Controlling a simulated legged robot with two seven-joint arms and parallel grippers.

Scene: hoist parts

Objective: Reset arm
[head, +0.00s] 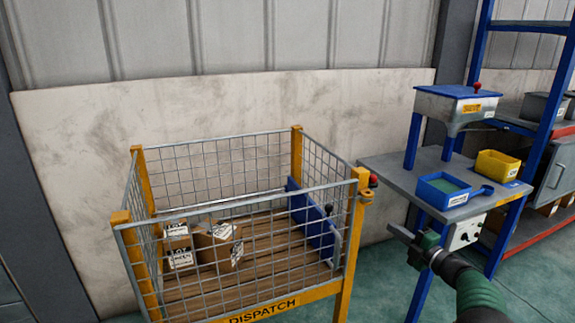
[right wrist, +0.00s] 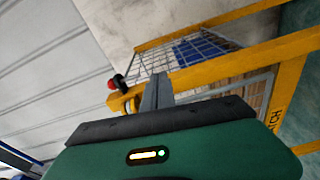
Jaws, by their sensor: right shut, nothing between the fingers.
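My right gripper (head: 405,236) is in the lower right of the head view, at the end of my green arm. It is shut and empty, in front of the grey workbench and to the right of the cage. In the right wrist view its closed fingers (right wrist: 157,92) point toward the cage's yellow corner post and frame (right wrist: 225,68). They appear apart from the frame, but the gap is hard to judge. My left gripper is not in view.
A mesh dispatch cage (head: 250,306) holds cardboard boxes (head: 219,246) and a blue panel (head: 312,225). A workbench (head: 395,172) carries a blue bin (head: 443,190) and a yellow bin (head: 497,165). A red knob (head: 373,181) sits by the cage's corner post. Green floor shows below the bench.

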